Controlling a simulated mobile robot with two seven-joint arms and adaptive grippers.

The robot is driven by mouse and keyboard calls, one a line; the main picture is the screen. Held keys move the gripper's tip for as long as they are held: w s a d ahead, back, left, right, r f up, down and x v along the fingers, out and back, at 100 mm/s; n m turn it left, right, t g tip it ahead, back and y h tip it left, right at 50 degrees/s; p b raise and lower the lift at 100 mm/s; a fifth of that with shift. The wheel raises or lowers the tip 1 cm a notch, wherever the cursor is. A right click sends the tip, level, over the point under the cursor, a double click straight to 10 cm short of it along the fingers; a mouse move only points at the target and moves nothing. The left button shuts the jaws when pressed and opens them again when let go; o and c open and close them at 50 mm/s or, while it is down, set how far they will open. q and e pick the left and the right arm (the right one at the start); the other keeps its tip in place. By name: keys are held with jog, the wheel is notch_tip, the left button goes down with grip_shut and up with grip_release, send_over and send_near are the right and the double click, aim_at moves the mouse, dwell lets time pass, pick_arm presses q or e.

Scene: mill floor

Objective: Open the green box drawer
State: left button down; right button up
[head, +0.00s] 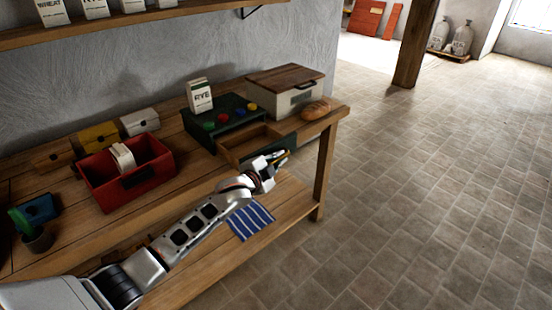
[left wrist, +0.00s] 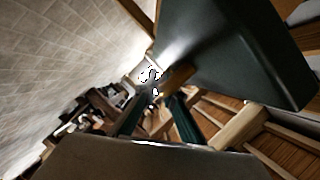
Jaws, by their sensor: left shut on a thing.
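The green box (head: 218,118) sits on the wooden workbench with red, green, blue and yellow knobs on its top. Its drawer (head: 252,141) is pulled out and its wooden inside shows, with no contents visible. My left gripper (head: 281,158) is at the dark green drawer front, on the side facing the room. In the left wrist view the drawer front (left wrist: 235,50) is large and close, with a wooden handle (left wrist: 179,75). My left gripper's fingers (left wrist: 158,102) are shut on that handle; the exact contact is partly hidden. My right gripper is not in view.
A rye package (head: 199,96) stands on the green box. A cream box with wooden lid (head: 285,92) and a bread loaf (head: 317,109) stand to the right. A red crate (head: 126,182) is left. A striped cloth (head: 251,221) lies on the lower shelf. The floor right is clear.

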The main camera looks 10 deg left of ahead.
pick_arm(q)
jog(key=shift+a, duration=0.1)
jog(key=c, duration=2.4)
grip_release()
jog(key=v, duration=1.2)
jog(key=s+a+f+n+g, duration=0.1)
jog(key=s+f+n, duration=0.2)
jog(key=s+f, duration=0.5)
jog(key=s+a+f+n+g+y, duration=0.1)
jog(key=s+f+n, duration=0.3)
jog(key=s+f, duration=0.4)
jog(key=s+a+f+n+g+y, duration=0.1)
jog(key=s+f+n, duration=0.2)
jog(key=s+f, duration=0.4)
jog(key=shift+s+a+f+n+g, duration=0.1)
jog(key=shift+s+f+n+g, duration=0.05)
jog(key=shift+s, duration=1.35)
jog(key=shift+s+a+f+n+g, duration=0.1)
jog(key=shift+s+f, duration=0.05)
jog(key=shift+s, duration=1.3)
jog(key=shift+s+a+f+n+g, duration=0.1)
jog(key=shift+s+n+g, duration=0.05)
jog(key=shift+s, duration=1.35)
